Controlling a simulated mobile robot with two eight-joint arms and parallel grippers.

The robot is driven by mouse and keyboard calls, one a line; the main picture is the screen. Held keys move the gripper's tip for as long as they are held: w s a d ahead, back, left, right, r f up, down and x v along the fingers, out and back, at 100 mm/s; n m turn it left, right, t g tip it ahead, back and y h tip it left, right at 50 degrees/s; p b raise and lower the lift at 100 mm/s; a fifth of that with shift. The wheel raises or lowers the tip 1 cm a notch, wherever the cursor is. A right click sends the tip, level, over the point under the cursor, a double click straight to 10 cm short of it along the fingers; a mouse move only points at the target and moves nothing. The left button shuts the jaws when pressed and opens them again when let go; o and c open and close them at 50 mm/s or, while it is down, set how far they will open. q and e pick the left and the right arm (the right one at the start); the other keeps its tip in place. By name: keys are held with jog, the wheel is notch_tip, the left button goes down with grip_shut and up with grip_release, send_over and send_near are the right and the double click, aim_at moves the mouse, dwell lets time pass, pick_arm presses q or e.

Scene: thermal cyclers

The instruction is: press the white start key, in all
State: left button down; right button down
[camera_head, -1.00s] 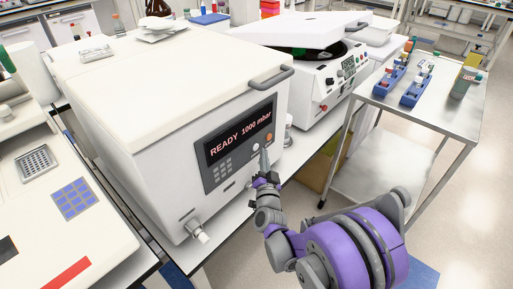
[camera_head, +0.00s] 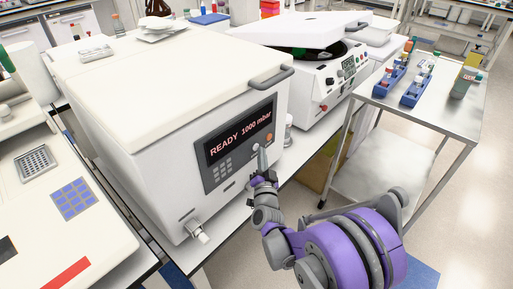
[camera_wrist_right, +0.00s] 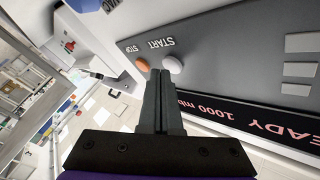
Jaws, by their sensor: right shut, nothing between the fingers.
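The white START key (camera_wrist_right: 173,64) sits on the grey control panel (camera_head: 212,176) of the white oven-like machine (camera_head: 150,80). An orange STOP key (camera_wrist_right: 143,65) is beside it, and it also shows in the head view (camera_head: 269,138). My right gripper (camera_wrist_right: 160,73) is shut and empty, its fingertips at the panel close to the white key and between the two keys in the wrist view. I cannot tell whether they touch it. In the head view the right gripper (camera_head: 262,152) partly hides the white key. My left gripper is not in view.
The display (camera_head: 240,136) reads READY 1000 mbar. A keypad (camera_head: 222,170) lies below it and a handle (camera_head: 271,77) juts out above. A centrifuge-like machine (camera_head: 325,85) stands behind to the right. A metal cart (camera_head: 440,108) with blue racks is at the right.

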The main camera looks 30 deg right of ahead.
jog(key=shift+w+a, duration=0.15)
jog(key=shift+w, duration=0.2)
dwell(0.3)
jog(key=shift+s, duration=0.15)
jog(key=shift+s+d, duration=0.3)
jog(key=shift+s, duration=0.3)
jog(key=s, duration=0.1)
jog(key=s+d, duration=0.1)
jog(key=s, duration=0.1)
jog(key=s+d, duration=0.1)
jog(key=shift+s, duration=0.3)
dwell(0.3)
jog(key=shift+a, duration=0.1)
dwell(0.6)
